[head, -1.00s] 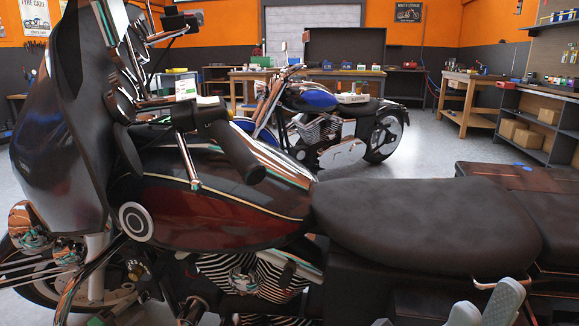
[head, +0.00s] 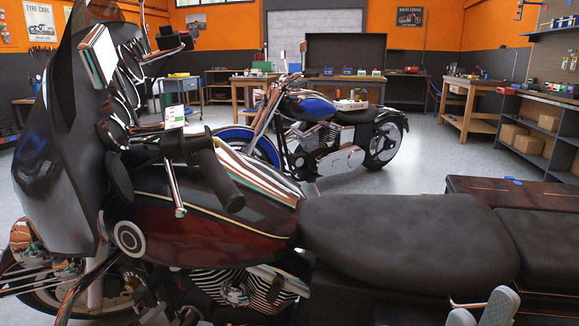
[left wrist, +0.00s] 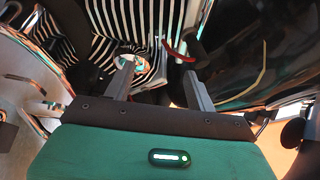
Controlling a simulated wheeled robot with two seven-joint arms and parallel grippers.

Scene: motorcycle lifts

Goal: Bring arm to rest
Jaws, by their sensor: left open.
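In the left wrist view my left gripper (left wrist: 160,80) is open, its two grey fingers well apart. Black-and-white striped engine fins (left wrist: 150,20) lie beyond the fingertips, with a thin red curved part near the right finger. I see nothing held between the fingers. I cannot tell whether the fingers touch the motorcycle. The left gripper does not show in the head view. Two pale grey tips (head: 482,309) at the bottom right of the head view look like my right gripper; most of it is cut off, and its opening cannot be judged.
A dark red motorcycle (head: 190,232) with a long black seat (head: 405,235) fills the foreground. A blue motorcycle (head: 325,125) stands behind it. Workbenches (head: 475,105) and grey shelving (head: 530,135) line the back and right. Grey floor (head: 400,172) between the motorcycles is clear.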

